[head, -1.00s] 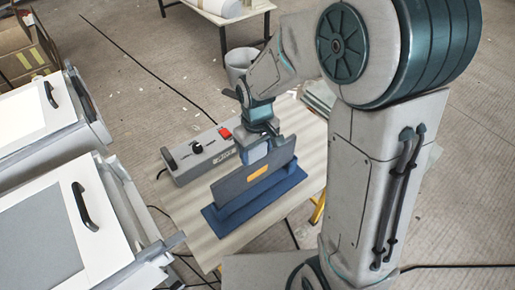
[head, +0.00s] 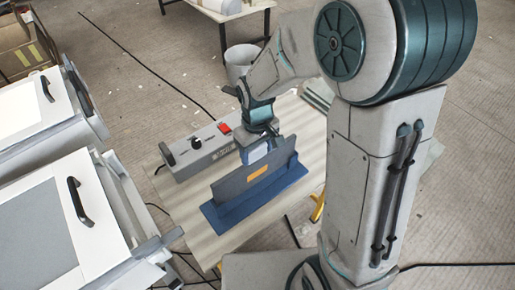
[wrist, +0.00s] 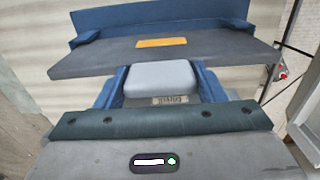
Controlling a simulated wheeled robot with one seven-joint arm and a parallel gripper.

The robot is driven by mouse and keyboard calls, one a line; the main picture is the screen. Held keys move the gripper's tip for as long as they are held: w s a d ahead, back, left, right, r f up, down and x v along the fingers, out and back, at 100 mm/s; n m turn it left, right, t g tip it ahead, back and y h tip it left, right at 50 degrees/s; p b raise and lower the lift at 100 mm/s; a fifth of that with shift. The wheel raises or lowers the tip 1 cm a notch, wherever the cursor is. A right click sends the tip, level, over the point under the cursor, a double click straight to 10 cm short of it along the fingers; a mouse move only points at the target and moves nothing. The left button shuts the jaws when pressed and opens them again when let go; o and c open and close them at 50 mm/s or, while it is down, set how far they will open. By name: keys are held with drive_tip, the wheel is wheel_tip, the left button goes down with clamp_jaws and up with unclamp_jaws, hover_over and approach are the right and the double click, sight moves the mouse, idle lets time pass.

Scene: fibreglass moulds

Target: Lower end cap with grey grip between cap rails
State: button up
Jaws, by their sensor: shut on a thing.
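The end cap (head: 242,187) is a dark grey plate with an orange label. My gripper (head: 257,152) is shut on its light grey grip, which shows between the blue fingers in the wrist view (wrist: 160,76). The plate stands nearly upright over the blue cap rails (head: 290,182), a long base on the table. In the wrist view the blue rails (wrist: 160,14) show beyond the plate (wrist: 225,48). The plate hides much of the base, and I cannot tell whether its lower edge sits between the rails.
A grey control box (head: 200,153) with a red switch stands on the table (head: 185,215) just behind the rails. White-topped units with black handles (head: 81,204) stand at the left.

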sight(257, 159)
drive_tip(key=shift+f+b, duration=1.35)
drive_tip(key=shift+f, duration=0.4)
drive_tip(key=o, duration=1.8)
drive_tip(key=shift+r, duration=0.1)
drive_tip(key=shift+c, duration=0.2)
drive_tip(key=shift+r, duration=0.1)
wheel_tip(257, 159, up, 14)
drive_tip(key=shift+f+p, duration=0.2)
drive_tip(key=shift+p, duration=0.1)
drive_tip(key=s+d+m+t, duration=0.2)
drive_tip(key=s+d+m, duration=0.5)
drive_tip(key=s+d, duration=0.5)
drive_tip(key=shift+t, duration=0.4)
